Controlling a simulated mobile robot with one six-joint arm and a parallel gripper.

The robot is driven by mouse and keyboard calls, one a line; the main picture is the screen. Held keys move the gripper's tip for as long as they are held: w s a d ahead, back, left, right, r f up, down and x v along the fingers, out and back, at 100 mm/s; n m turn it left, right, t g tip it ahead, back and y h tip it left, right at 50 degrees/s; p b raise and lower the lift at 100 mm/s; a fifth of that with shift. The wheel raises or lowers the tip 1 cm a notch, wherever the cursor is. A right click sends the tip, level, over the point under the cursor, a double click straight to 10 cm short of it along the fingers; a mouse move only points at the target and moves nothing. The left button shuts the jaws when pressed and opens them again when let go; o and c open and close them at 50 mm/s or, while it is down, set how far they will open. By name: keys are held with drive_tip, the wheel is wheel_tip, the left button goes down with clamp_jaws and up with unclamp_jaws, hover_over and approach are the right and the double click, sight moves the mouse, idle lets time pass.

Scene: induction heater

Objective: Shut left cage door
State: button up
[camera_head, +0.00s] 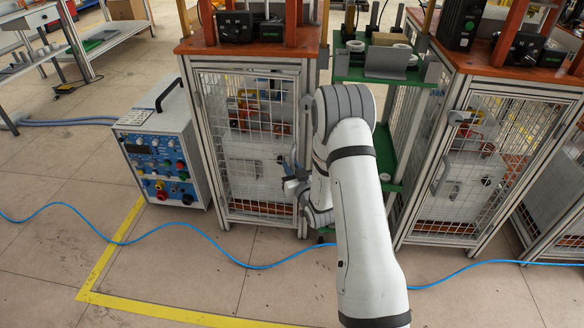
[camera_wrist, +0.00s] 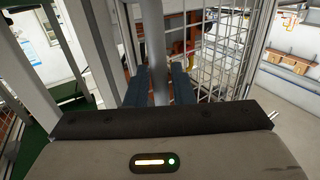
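The left cage door (camera_head: 245,150) is a wire-mesh panel in a grey metal frame, at the left cage in the head view. It looks close to its cage frame there, and I cannot tell how far it stands open. In the wrist view its mesh (camera_wrist: 222,45) is right of centre. My gripper (camera_head: 291,180) is at the right edge of this door, partly hidden by my arm. In the wrist view my gripper's dark fingers (camera_wrist: 159,88) stand apart on either side of a grey vertical bar (camera_wrist: 158,50), seemingly the handle. Narrow gaps seem to show beside it.
A blue-white control box (camera_head: 160,150) stands left of the cage. A green shelf rack (camera_head: 385,150) and a second mesh cage (camera_head: 480,160) stand to the right. A blue cable (camera_head: 200,232) crosses the floor. Bare floor lies in front, with yellow tape.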

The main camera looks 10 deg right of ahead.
clamp_jaws()
drive_tip(key=shift+w+d, duration=0.1)
drive_tip(key=w, duration=0.1)
drive_tip(key=w+d+b, duration=0.1)
drive_tip(key=shift+w+d+f, duration=0.1)
drive_tip(key=shift+w+d, duration=0.15)
drive_tip(key=shift+w, duration=0.05)
drive_tip(key=shift+w+d+r, duration=0.1)
drive_tip(key=shift+r, duration=0.15)
drive_tip(key=shift+o, duration=0.9)
unclamp_jaws()
drive_tip(key=shift+f, duration=0.1)
drive_tip(key=shift+o, duration=0.4)
drive_tip(key=s+d+p, duration=0.1)
drive_tip(key=s, duration=0.6)
drive_tip(key=shift+s+p, duration=0.35)
